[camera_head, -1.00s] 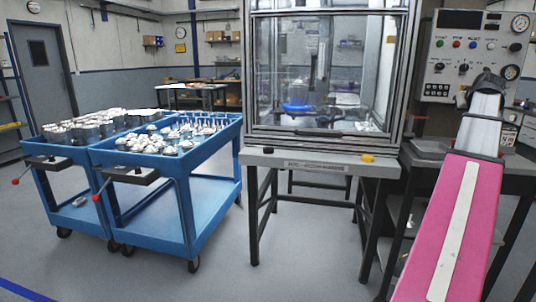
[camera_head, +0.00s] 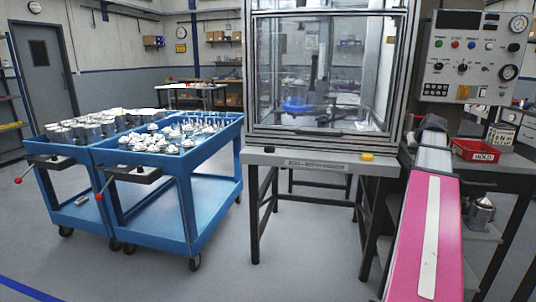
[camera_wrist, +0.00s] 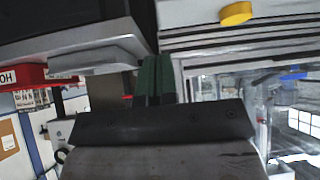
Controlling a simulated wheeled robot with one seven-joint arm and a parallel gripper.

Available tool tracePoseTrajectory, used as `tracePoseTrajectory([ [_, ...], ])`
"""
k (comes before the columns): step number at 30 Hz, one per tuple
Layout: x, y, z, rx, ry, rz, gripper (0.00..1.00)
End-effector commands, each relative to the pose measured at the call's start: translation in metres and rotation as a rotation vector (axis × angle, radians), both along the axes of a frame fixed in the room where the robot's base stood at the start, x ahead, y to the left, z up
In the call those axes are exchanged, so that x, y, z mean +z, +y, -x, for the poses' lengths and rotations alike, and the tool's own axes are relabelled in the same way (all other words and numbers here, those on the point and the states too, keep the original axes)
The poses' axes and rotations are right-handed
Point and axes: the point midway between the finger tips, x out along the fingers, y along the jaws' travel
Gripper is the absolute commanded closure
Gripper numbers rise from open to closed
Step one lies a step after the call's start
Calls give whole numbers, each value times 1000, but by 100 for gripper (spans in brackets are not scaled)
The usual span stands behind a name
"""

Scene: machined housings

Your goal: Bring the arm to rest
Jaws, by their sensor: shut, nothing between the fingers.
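My arm, pink with a white strip, rises from the lower right of the head view, its dark upper joint in front of the right-hand bench. My gripper is hidden in the head view. In the wrist view the dark gripper body fills the lower middle, and the narrow green-black fingers of my gripper (camera_wrist: 153,72) stand together above it. They are shut and hold nothing.
A glass-walled machine (camera_head: 320,133) stands at centre, with a yellow button (camera_head: 367,156) on its front ledge. Right are a control panel (camera_head: 440,70), a red HOLD tray (camera_head: 484,157) and a metal housing (camera_head: 481,213). Blue carts (camera_head: 160,235) with parts stand left. Floor between is clear.

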Motion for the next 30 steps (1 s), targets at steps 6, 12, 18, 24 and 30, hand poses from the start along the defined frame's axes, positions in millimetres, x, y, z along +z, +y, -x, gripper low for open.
tracePoseTrajectory([
  [6, -102, 94, 1, 43, 142, -64, 100],
  [12, -183, 173, 18, 74, 273, -101, 100],
  [18, -255, 248, 50, 100, 407, -114, 100],
  [24, -318, 314, 97, 124, 539, -106, 100],
  [30, -368, 367, 149, 141, 660, -79, 100],
])
